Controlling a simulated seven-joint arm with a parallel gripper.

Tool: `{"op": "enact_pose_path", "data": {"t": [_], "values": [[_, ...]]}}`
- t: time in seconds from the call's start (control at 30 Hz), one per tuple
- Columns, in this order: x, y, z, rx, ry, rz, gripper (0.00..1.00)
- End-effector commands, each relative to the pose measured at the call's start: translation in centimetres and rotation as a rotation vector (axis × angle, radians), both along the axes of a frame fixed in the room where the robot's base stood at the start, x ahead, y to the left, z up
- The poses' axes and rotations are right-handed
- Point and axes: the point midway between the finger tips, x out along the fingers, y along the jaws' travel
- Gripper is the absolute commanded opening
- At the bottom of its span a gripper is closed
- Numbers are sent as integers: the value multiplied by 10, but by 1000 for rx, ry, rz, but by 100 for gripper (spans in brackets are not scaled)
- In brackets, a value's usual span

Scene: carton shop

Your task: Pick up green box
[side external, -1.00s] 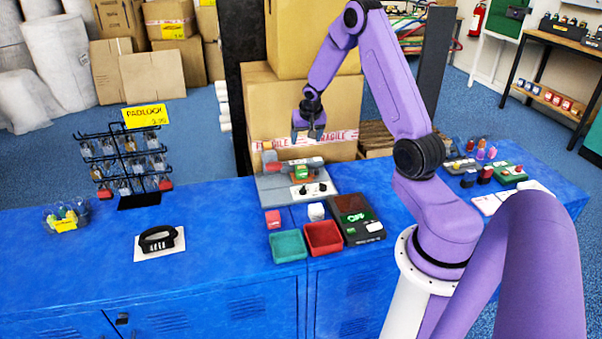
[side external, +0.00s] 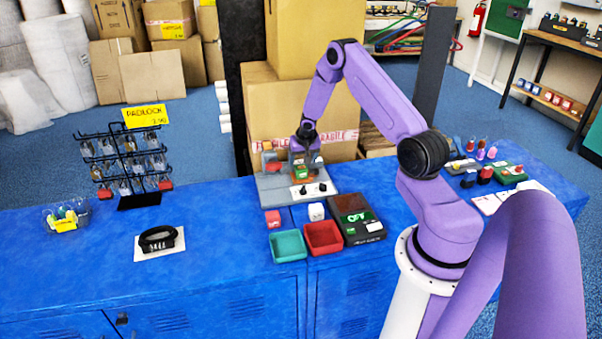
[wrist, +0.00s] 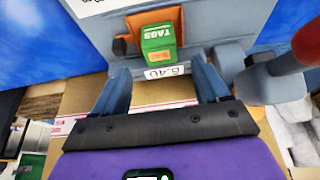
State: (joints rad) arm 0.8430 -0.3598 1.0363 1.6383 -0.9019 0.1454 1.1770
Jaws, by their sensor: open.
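The green box (wrist: 159,41), marked TAGS, sits in an orange holder (wrist: 121,46) on a grey machine (wrist: 205,25) in the wrist view. In the side view the green box (side external: 302,172) shows small on the grey machine (side external: 270,184), just below my gripper (side external: 305,160). In the wrist view my gripper (wrist: 160,80) is open, its two blue-grey fingers either side of a price label (wrist: 167,71) and short of the box. Nothing is between the fingers.
In the wrist view a red-ended grey part (wrist: 306,45) stands to the right of the machine. In the side view a teal tray (side external: 288,246), a red tray (side external: 323,238) and a dark box (side external: 356,217) lie in front. A padlock rack (side external: 125,160) stands at left.

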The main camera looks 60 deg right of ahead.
Motion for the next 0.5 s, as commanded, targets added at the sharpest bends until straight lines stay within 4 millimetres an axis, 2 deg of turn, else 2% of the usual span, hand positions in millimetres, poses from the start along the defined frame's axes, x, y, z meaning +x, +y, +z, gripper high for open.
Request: {"op": "enact_pose_path", "data": {"t": [0.13,0.5], "values": [[1,-1,-8,0,1,0,74],[10,-7,-48,1,1,0,74]]}}
